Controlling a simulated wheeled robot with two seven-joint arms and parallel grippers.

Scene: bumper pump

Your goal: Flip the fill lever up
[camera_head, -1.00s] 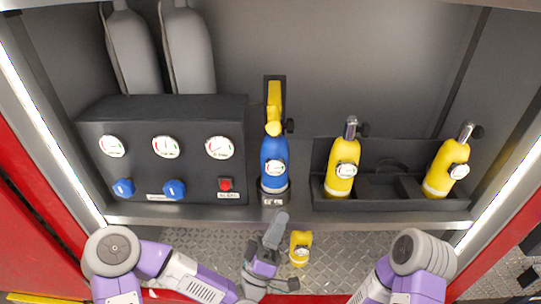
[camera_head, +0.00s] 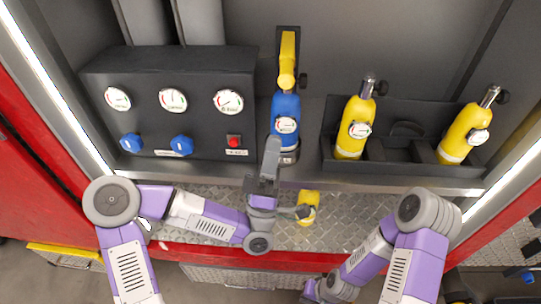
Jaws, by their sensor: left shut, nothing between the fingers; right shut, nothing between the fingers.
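A yellow lever-like part (camera_head: 287,62), which looks like the fill lever, stands upright in a dark frame above a blue cylinder (camera_head: 285,108). The blue cylinder has a round white gauge and sits in a dark holder. My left gripper (camera_head: 272,146) is shut and empty. Its fingers point up the picture, just left of the blue cylinder's lower part and below the lever. They overlap the cylinder's edge in the picture; I cannot tell whether they touch. My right arm is at the lower right, and its wrist runs off the bottom edge, so the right gripper's fingers are out of view.
A dark panel (camera_head: 200,75) with gauges, blue knobs and a red button (camera_head: 234,141) is on the left. Two yellow cylinders (camera_head: 355,125) (camera_head: 465,133) stand in a dark rack (camera_head: 400,166) on the right. A small yellow object (camera_head: 308,208) lies on the metal tread plate beside my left gripper.

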